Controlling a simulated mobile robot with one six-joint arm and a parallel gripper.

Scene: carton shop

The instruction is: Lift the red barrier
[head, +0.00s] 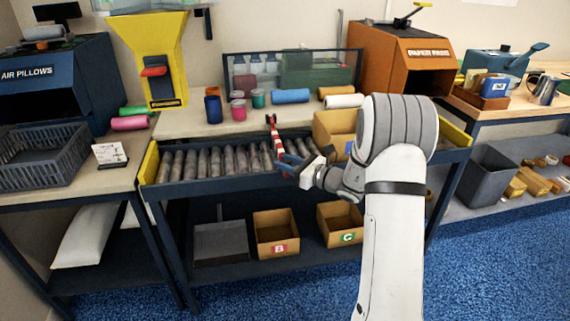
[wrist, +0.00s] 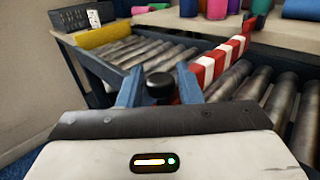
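The red barrier (head: 276,136) is a red-and-white striped bar over the roller conveyor, in front of my gripper. In the wrist view the barrier (wrist: 218,62) runs from just right of my fingers up to the right. My gripper (head: 288,163) is at the front edge of the conveyor. In the wrist view its two blue fingers (wrist: 160,84) stand apart, with a round black knob (wrist: 160,88) between their tips. I cannot tell whether the fingers touch the knob. The barrier's near end is partly hidden by the right finger.
The conveyor rollers (head: 215,162) spread left of my gripper. An open carton (head: 334,127) stands on the right of the conveyor. Boxes B (head: 277,232) and C (head: 341,222) sit on the shelf below.

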